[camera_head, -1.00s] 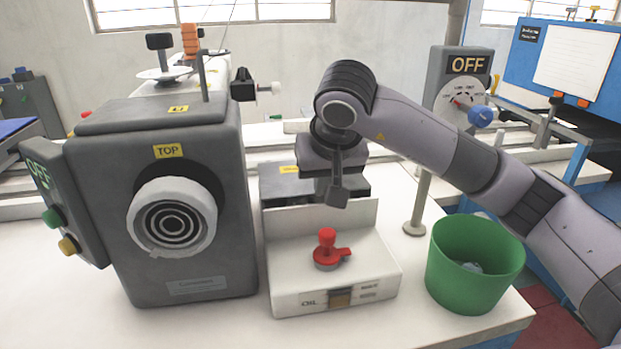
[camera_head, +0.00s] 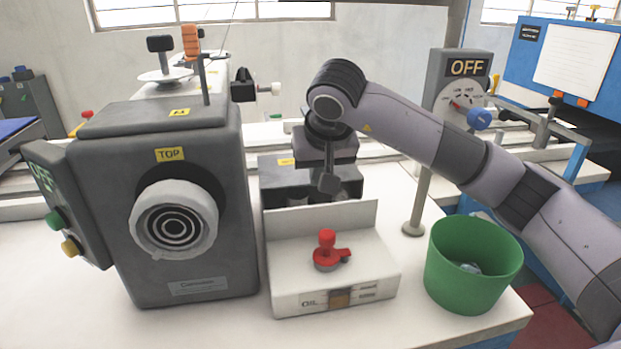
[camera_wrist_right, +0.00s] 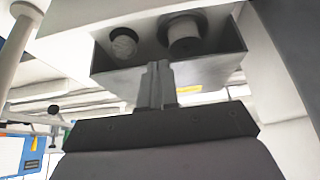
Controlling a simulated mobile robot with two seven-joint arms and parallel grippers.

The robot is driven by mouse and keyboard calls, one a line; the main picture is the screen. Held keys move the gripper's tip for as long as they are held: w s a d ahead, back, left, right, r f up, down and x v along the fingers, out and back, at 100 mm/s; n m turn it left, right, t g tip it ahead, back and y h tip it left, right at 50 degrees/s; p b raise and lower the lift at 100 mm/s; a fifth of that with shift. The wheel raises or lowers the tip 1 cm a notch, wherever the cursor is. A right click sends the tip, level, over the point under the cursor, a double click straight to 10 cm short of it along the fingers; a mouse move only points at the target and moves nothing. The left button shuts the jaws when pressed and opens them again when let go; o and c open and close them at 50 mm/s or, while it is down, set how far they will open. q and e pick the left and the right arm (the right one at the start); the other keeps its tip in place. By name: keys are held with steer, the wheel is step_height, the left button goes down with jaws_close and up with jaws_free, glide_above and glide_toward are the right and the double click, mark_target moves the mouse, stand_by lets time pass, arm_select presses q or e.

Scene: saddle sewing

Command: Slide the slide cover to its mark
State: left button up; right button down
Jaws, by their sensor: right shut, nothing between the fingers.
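The slide cover (camera_head: 274,174) is a dark grey plate behind the oil box in the head view, with a small yellow label (camera_head: 287,161) near its far edge. In front of it, light round parts show in an opening, partly behind my gripper. My right gripper (camera_head: 328,182) is shut and empty over the cover area. Two round parts (camera_wrist_right: 185,32) sit in the opening beyond. My left gripper is out of view.
A white oil box (camera_head: 285,283) with a red knob (camera_head: 327,250) stands in front. A grey machine head (camera_head: 120,235) is at left. A green bin (camera_head: 470,285) and a post with an OFF dial box (camera_head: 462,90) are at right.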

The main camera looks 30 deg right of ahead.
steer(key=shift+w+d+p, duration=0.2)
steer(key=shift+w+p, duration=0.05)
steer(key=shift+w, duration=0.5)
steer(key=shift+w+d+p, duration=0.15)
steer(key=shift+w+p, duration=0.15)
steer(key=shift+w, duration=0.4)
steer(key=shift+w+d+p, duration=0.2)
steer(key=shift+w+p, duration=0.05)
steer(key=shift+w, duration=0.7)
steer(key=shift+s, duration=0.1)
steer(key=shift+p, duration=0.3)
steer(key=shift+r+p, duration=1.25)
steer(key=shift+r, duration=0.45)
steer(key=shift+d+r+p, duration=0.15)
steer(key=shift+r+p, duration=1.05)
steer(key=shift+r, duration=0.05)
steer(key=shift+r+p, duration=0.45)
steer(key=shift+r, duration=0.15)
steer(key=shift+f, duration=0.1)
